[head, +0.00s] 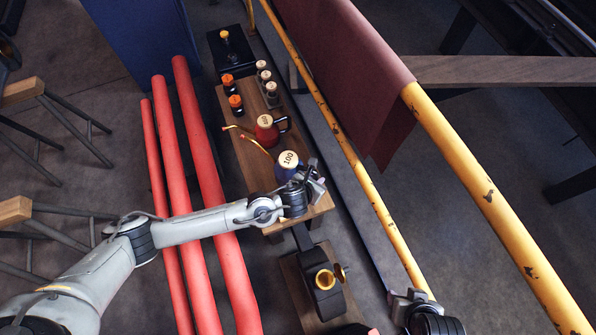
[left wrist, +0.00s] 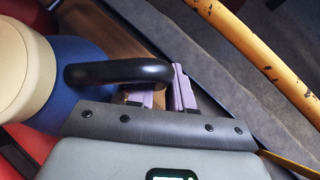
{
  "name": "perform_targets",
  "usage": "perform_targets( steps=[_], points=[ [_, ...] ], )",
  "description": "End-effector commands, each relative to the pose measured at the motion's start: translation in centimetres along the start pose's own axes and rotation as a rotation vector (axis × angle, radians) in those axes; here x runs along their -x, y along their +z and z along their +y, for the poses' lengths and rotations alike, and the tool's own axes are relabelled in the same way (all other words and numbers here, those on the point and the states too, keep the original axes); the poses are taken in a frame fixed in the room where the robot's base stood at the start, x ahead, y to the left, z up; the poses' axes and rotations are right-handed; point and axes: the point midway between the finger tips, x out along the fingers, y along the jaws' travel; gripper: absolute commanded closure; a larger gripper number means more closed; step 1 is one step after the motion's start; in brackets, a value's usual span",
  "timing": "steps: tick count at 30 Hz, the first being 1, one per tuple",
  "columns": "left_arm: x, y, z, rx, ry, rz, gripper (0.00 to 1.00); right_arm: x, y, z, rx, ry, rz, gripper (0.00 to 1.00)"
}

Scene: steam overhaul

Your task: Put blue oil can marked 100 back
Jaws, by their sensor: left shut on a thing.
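The blue oil can (head: 287,172) has a cream top marked 100, a thin yellow spout pointing up-left and a black handle. It is upright at the near end of the wooden shelf board (head: 262,219); I cannot tell whether its base touches the board. My left gripper (head: 313,184) is shut on its handle from the right. In the left wrist view the blue can (left wrist: 72,75) fills the left side, with its black handle (left wrist: 120,73) by the lilac finger pads (left wrist: 166,90). My right gripper (head: 416,298) shows partly at the bottom edge; its fingers are unclear.
A red oil can (head: 267,132) stands just behind the blue one. Several small orange- and cream-topped bottles (head: 234,103) and a black box (head: 229,50) are farther back. Red pipes (head: 200,150) run left, a yellow rail (head: 345,155) right. A lower board (head: 302,290) holds a black-and-brass device.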

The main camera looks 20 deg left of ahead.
Motion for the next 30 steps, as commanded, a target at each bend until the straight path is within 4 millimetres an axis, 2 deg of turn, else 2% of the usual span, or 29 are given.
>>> perform_targets(
  steps=[1,6,13,20,30],
  points=[
    [-1.2,-0.4,0.9,0.001,0.003,0.000,1.00,-0.8,0.3,0.0,0.001,0.001,0.000,0.57],
    [-4.0,-0.8,3.8,0.003,0.003,0.000,1.00,-2.3,0.8,0.1,0.005,0.004,0.000,0.57],
    [-6.5,-0.8,6.4,0.001,0.001,-0.002,1.00,-3.7,1.2,0.1,0.006,0.006,-0.001,0.57],
    [-7.2,-0.9,7.2,0.000,0.000,-0.001,1.00,-4.0,1.3,0.1,0.006,0.006,-0.001,0.57],
    [-9.8,-3.5,6.9,0.001,-0.001,-0.001,1.00,-6.5,2.1,-0.1,0.002,0.003,0.000,0.57]
  ],
)
